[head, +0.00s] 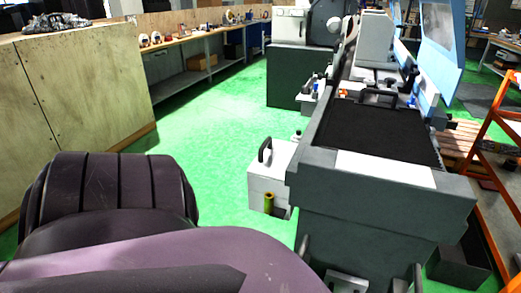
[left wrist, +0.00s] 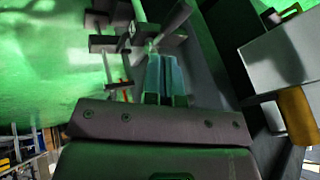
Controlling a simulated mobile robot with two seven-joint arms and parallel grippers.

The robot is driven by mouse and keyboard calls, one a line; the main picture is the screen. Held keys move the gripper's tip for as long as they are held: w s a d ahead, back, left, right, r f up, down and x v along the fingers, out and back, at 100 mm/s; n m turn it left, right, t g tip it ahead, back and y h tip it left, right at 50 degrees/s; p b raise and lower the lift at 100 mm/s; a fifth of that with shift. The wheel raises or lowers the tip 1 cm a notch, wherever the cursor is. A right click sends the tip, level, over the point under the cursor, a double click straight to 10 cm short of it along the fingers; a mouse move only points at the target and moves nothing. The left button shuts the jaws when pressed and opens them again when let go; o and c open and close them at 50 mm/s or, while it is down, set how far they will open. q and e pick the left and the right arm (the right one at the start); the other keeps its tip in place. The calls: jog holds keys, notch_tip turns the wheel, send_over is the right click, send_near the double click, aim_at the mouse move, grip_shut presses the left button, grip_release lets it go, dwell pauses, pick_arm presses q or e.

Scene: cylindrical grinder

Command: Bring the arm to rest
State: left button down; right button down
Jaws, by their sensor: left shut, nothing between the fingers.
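My left gripper (left wrist: 166,62) shows in the left wrist view, with its two pale blue-grey fingers side by side and closed together. I see nothing held between them. In the head view, the purple and black links of my arm fill the lower left, and no gripper shows there. The grinder (head: 385,205), a dark grey machine with a black top and a white front strip, stands at the right. My right gripper is in neither view.
A white box (head: 265,175) with a black handle and a yellow cylinder (head: 268,202) sits at the grinder's left side. A wooden cabinet (head: 85,85) stands at the left, a long workbench (head: 200,36) behind it. Green floor (head: 220,125) between them is clear. An orange frame (head: 500,120) stands far right.

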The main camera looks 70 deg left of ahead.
pick_arm(q)
jog(key=w+d+r+t+h, duration=0.15)
jog(key=d+r, duration=0.25)
jog(key=d, duration=0.4)
jog(key=w+d+r+t+h, duration=0.1)
jog(key=w+d+r+t, duration=0.2)
jog(key=d, duration=0.6)
jog(key=s+d+r+n, duration=0.4)
jog(key=d+r, duration=0.5)
jog(key=d, duration=0.1)
jog(key=shift+s+r, duration=0.15)
jog(key=shift+r, duration=0.05)
jog(key=shift+d+t+y, duration=0.1)
jog(key=shift+t+y, duration=0.15)
